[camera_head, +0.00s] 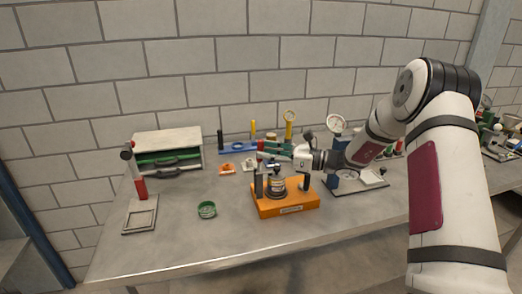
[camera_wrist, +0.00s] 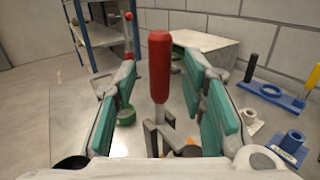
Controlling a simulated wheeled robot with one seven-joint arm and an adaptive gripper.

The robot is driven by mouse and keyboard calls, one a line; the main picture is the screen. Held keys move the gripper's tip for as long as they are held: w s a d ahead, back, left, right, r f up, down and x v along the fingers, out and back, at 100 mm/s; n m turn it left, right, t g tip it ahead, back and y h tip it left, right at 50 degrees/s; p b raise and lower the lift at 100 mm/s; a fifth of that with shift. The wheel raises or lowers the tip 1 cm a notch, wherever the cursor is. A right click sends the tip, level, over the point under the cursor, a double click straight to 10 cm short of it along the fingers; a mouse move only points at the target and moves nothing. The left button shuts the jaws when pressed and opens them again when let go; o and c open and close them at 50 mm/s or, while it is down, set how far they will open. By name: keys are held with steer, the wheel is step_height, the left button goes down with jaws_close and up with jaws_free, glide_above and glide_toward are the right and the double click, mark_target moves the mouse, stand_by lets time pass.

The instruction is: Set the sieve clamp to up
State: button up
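The sieve clamp's red grip (camera_wrist: 159,68) is in the wrist view, standing upright on grey metal links (camera_wrist: 160,133). In the head view an orange base (camera_head: 288,208) carries a stack of round dark sieves (camera_head: 276,186) between dark posts. The clamp's lower links are partly hidden.
A green ring (camera_head: 207,210) lies left of the orange base. A red-handled stand (camera_head: 140,186) and a pale box (camera_head: 167,141) are farther left. A blue rack (camera_head: 237,148) is behind, and dial gauges (camera_head: 336,124) stand right. The table's front (camera_head: 200,250) is clear.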

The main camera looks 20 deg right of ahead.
steer(key=shift+x, duration=1.3)
steer(key=shift+c, duration=0.6)
jaws_close()
